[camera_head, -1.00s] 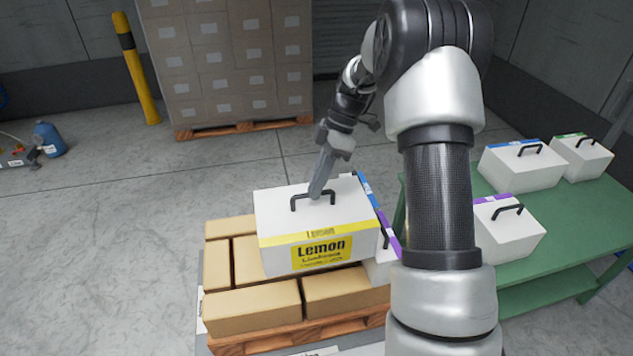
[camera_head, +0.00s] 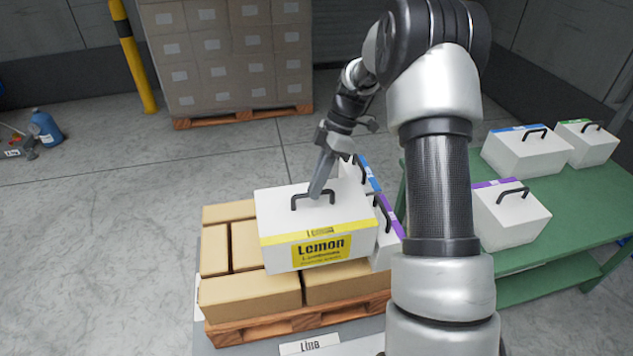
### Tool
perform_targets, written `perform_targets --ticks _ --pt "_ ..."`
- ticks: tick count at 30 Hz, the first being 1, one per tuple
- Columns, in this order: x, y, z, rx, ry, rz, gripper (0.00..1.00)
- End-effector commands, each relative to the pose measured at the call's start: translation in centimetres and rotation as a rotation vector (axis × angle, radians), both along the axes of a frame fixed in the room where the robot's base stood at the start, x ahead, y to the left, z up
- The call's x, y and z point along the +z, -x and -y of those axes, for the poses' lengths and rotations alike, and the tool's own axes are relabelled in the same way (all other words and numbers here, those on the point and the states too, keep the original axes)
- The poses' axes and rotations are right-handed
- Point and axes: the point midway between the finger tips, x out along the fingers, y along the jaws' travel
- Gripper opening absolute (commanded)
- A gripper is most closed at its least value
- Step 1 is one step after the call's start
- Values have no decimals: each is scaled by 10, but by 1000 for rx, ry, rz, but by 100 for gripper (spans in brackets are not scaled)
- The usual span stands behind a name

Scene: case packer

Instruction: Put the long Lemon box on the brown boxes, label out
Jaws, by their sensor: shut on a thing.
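The long Lemon box (camera_head: 285,221) is white with a yellow stripe, a yellow label and a black handle on top. Its label faces the camera. My gripper (camera_head: 318,189) is shut on the box's handle. The box is level over the brown boxes (camera_head: 250,295), which lie on a wooden pallet (camera_head: 290,326). I cannot tell whether its underside touches them. White boxes with purple (camera_head: 388,240) and blue (camera_head: 368,177) stripes stand just right of it, partly hidden by it and my arm.
A green table (camera_head: 572,213) at the right holds white boxes with blue (camera_head: 525,155), green (camera_head: 587,146) and purple (camera_head: 508,210) stripes. A tall carton stack (camera_head: 225,60) and a yellow post (camera_head: 132,65) stand behind. The floor at left is largely clear.

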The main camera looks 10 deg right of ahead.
Motion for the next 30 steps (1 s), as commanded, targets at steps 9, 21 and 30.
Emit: perform_targets --ticks 9,21,30 --pt "-22 -1 0 -1 -3 -1 0" --pt "-48 -1 0 -1 -2 -4 0" --pt "-67 -1 -1 -1 -4 -9 0"
